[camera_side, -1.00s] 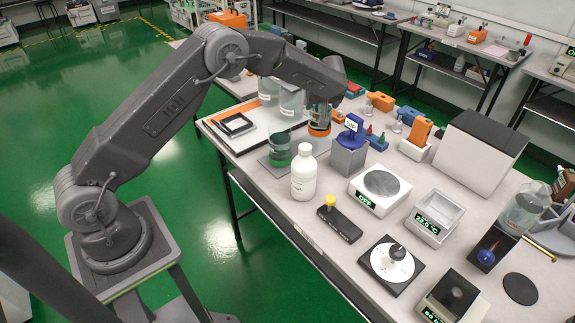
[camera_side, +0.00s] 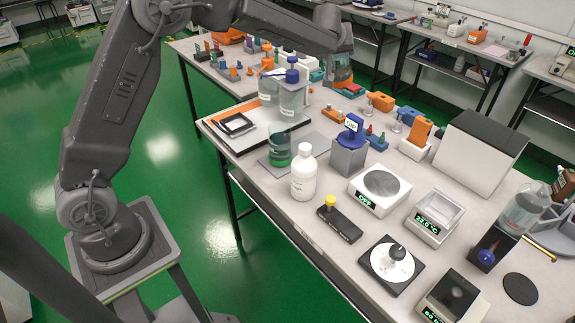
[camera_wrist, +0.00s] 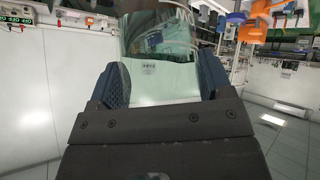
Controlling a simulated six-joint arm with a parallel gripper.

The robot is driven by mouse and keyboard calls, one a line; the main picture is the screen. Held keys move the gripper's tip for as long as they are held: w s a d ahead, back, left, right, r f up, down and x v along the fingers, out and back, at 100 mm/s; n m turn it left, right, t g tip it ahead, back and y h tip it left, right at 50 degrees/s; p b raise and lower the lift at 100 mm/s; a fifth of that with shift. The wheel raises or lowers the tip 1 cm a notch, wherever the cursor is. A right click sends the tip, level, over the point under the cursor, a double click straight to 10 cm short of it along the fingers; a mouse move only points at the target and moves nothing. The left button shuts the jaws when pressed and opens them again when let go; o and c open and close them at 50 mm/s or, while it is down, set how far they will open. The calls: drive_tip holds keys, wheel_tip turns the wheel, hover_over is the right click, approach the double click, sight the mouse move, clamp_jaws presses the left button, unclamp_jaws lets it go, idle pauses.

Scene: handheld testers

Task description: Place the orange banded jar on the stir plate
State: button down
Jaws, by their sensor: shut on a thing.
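My gripper (camera_side: 337,58) is shut on a clear glass jar with an orange band (camera_side: 342,76), held up in the air over the far part of the bench in the side view. In the wrist view the jar's glass (camera_wrist: 160,48) stands between my two blue-padded fingers (camera_wrist: 158,85), with a small label showing. My arm hides the jar's upper part in the side view. The stir plate (camera_side: 366,202) appears to be the white box with a round grey top and a display reading OFF. Its top is bare. It stands nearer the camera, to the jar's lower right.
A green-banded jar (camera_side: 280,146), a white bottle (camera_side: 304,180) and a grey block with a blue-topped item (camera_side: 348,160) stand left of the stir plate. A black yellow-knobbed device (camera_side: 339,225) lies in front. Blue-capped bottles (camera_side: 292,98) stand behind.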

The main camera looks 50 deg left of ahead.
drive_tip(key=s+d+r+m+t+h, duration=0.3)
drive_tip(key=s+d+r, duration=0.2)
drive_tip(key=r, duration=0.3)
drive_tip(key=s+d+r+m+t+h, duration=0.2)
drive_tip(key=s+d+r+m+h, duration=0.15)
drive_tip(key=s+d+r, duration=0.3)
drive_tip(key=s+d+f+m+g+h, duration=0.1)
drive_tip(key=s+f+m+g, duration=0.1)
drive_tip(key=s, duration=0.8)
drive_tip(key=s+d+f+m+g+h, duration=0.1)
drive_tip(key=s+d+f+m+g, duration=0.1)
drive_tip(key=s, duration=0.8)
drive_tip(key=shift+d+f+g, duration=0.2)
drive_tip(key=shift+f+g, duration=0.4)
drive_tip(key=shift+f, duration=0.6)
